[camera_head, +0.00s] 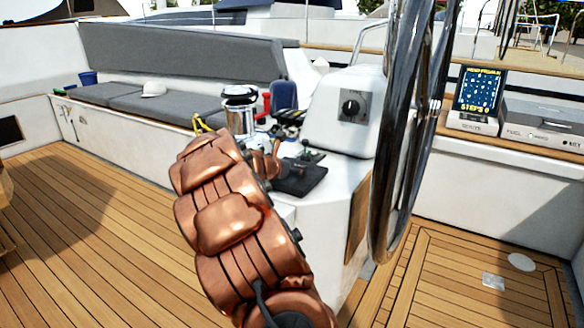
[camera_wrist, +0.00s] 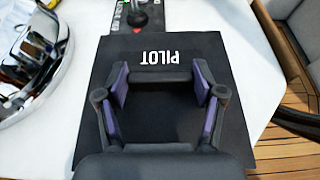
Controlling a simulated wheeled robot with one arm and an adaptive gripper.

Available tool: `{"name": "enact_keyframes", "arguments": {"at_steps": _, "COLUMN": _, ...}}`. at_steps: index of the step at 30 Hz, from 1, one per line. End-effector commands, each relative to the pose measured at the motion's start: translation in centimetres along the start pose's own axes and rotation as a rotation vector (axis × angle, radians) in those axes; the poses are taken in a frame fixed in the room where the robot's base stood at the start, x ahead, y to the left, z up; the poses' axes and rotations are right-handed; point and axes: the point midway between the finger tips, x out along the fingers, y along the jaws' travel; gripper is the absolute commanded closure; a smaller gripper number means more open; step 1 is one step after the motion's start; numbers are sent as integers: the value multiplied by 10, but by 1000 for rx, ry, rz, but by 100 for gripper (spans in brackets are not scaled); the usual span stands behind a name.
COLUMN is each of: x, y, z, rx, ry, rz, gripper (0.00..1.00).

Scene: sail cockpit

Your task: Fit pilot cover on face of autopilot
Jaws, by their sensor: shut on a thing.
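The pilot cover is a flat dark square panel with white "PILOT" lettering, upside down in the wrist view (camera_wrist: 212,52). In the head view the cover (camera_head: 302,183) is a dark slab over the white console top, beyond my copper arm. My gripper (camera_wrist: 160,88) is shut on the cover, its purple-padded fingers spread apart over the middle of it. The arm partly hides the gripper in the head view. Whether the cover touches the console top is unclear. I cannot tell for certain which thing is the autopilot; a white housing with a black dial (camera_head: 352,106) stands behind the cover.
A large chrome steering wheel (camera_head: 385,150) stands close right of the arm. A chrome winch (camera_head: 240,108) is left of the cover. A lit display (camera_head: 478,90) stands at right. The teak floor at left is clear.

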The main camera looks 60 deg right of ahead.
Motion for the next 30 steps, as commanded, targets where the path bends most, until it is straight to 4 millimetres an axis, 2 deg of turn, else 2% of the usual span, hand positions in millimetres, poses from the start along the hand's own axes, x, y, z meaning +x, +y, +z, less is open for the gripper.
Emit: {"name": "enact_keyframes", "arguments": {"at_steps": 30, "x": 4, "y": 0, "z": -9, "rx": 0, "ry": 0, "rz": 0, "gripper": 68}}
